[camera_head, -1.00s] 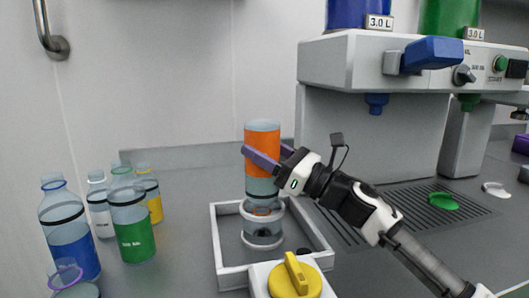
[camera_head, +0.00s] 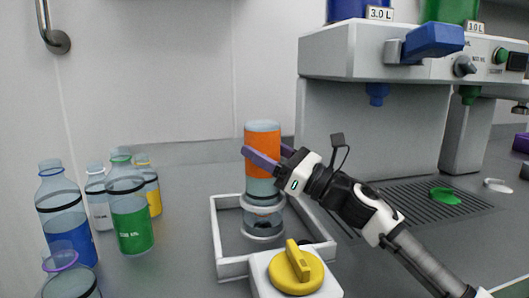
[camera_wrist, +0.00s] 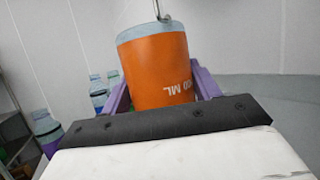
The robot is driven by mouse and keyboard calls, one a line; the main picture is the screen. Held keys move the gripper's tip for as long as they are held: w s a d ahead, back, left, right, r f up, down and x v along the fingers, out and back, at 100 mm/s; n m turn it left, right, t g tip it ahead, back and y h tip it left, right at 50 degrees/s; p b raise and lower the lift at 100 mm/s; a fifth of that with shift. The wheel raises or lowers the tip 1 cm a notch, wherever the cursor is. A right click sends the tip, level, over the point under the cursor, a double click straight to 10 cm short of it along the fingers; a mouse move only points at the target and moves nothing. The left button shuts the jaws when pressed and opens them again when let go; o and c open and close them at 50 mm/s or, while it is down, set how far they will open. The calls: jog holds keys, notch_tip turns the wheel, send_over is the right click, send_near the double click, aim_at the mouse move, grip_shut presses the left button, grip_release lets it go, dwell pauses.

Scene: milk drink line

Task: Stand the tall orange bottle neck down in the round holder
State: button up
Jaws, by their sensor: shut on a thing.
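The tall orange bottle (camera_head: 262,145) is upside down and upright over the round holder (camera_head: 263,220). Its neck end is inside or right at the holder's top ring; the clear holder wall blurs how deep it sits. My gripper (camera_head: 266,160) comes from the right, with purple fingers shut around the orange part of the bottle. In the wrist view the orange bottle (camera_wrist: 157,70) fills the middle between the two purple fingers, and its printed "ML" label reads upside down. The neck is hidden there.
The holder stands in a white square tray (camera_head: 222,240). A yellow knob (camera_head: 296,270) on a white box is in front. Blue (camera_head: 66,225), green (camera_head: 130,215) and yellow (camera_head: 150,188) bottles stand at left. A dispenser machine (camera_head: 375,115) is behind at right.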

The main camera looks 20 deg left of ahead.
jog(key=shift+a+f+b, duration=0.1)
jog(key=shift+f+b, duration=0.35)
jog(key=shift+f, duration=0.55)
jog(key=shift+s, duration=0.1)
jog(key=o, duration=1.3)
jog(key=shift+s+a+f, duration=0.1)
jog(key=shift+s+d+b, duration=0.1)
jog(key=shift+d+b, duration=0.45)
jog(key=shift+d, duration=0.3)
jog(key=d, duration=0.3)
jog(key=d+b, duration=0.1)
jog(key=d, duration=0.5)
jog(key=shift+w+d+b, duration=0.25)
jog(key=shift+d+b, duration=0.1)
jog(key=shift+b, duration=0.05)
